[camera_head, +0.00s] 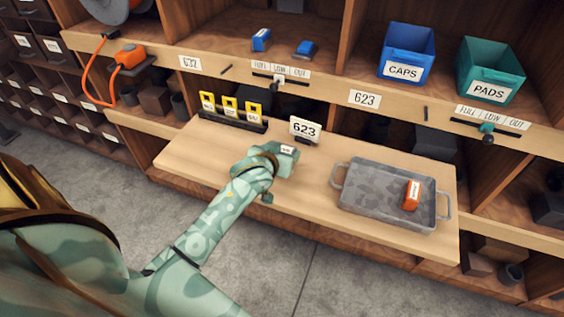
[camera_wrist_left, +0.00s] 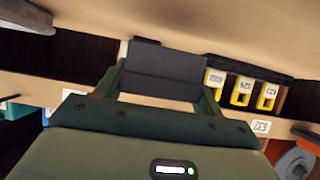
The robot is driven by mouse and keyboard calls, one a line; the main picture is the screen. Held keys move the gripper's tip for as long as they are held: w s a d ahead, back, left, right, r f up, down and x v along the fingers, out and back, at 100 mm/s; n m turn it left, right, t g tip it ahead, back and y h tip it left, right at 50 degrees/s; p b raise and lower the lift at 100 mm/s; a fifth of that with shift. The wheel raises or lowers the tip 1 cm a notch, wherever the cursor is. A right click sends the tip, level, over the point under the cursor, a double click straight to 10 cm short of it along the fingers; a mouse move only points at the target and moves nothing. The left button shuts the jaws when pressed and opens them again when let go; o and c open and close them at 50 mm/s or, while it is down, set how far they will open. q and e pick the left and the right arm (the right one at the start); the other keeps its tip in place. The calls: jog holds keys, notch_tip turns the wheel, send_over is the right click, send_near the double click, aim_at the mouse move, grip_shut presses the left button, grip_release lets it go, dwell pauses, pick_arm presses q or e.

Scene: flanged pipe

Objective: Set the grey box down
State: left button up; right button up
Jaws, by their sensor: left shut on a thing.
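In the head view the hand largely hides the box. My right gripper is in neither view.
A grey tray (camera_head: 360,204) holding an orange box (camera_head: 411,194) stands to the right on the board. A black rack with yellow items (camera_head: 230,107) stands at the back left. Blue CAPS (camera_head: 406,55) and green PADS (camera_head: 490,72) bins are above. The board's left front is clear.

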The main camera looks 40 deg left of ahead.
pick_arm(q)
notch_tip(320, 180, down, 4)
jog(key=shift+w+r+b, duration=0.15)
jog(key=shift+b, duration=0.75)
jog(key=shift+r, duration=0.15)
jog(key=o, duration=1.1)
